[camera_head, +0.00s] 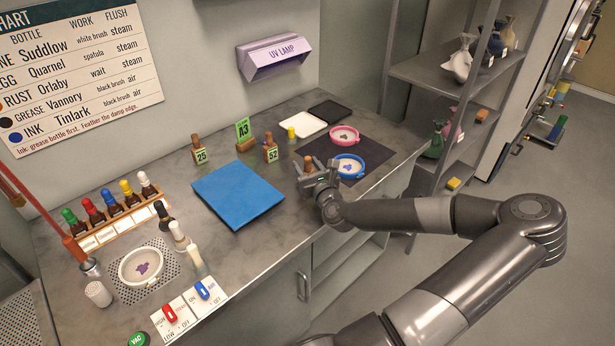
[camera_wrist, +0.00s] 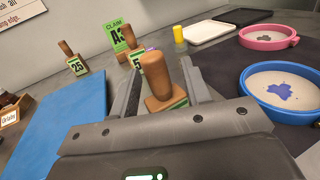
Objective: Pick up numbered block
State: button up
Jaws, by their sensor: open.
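A wooden block with a knobbed handle (camera_wrist: 157,75) stands upright between the fingers of my gripper (camera_head: 318,179) in the wrist view. My gripper is open around it, with no clear contact. A bit of green label shows at its base, but its number is hidden. In the head view this block (camera_head: 308,162) is just beyond the gripper. Block 52 (camera_head: 270,152) stands farther back, and block 25 (camera_head: 201,154) stands behind the blue mat. In the wrist view, block 52 is partly hidden behind the near block. The green A3 claim card (camera_head: 243,131) stands between blocks 25 and 52.
The blue mat (camera_head: 237,194) lies left of my gripper. A blue-rimmed dish (camera_head: 348,172) and a pink-rimmed dish (camera_head: 343,138) sit close by on the right. A yellow cylinder (camera_head: 291,134) and a white tray (camera_head: 303,123) are behind. Bottles and switches occupy the left bench.

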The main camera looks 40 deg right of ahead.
jog(key=shift+c, duration=0.2)
grip_shut()
jog(key=shift+r, duration=0.1)
dwell(0.4)
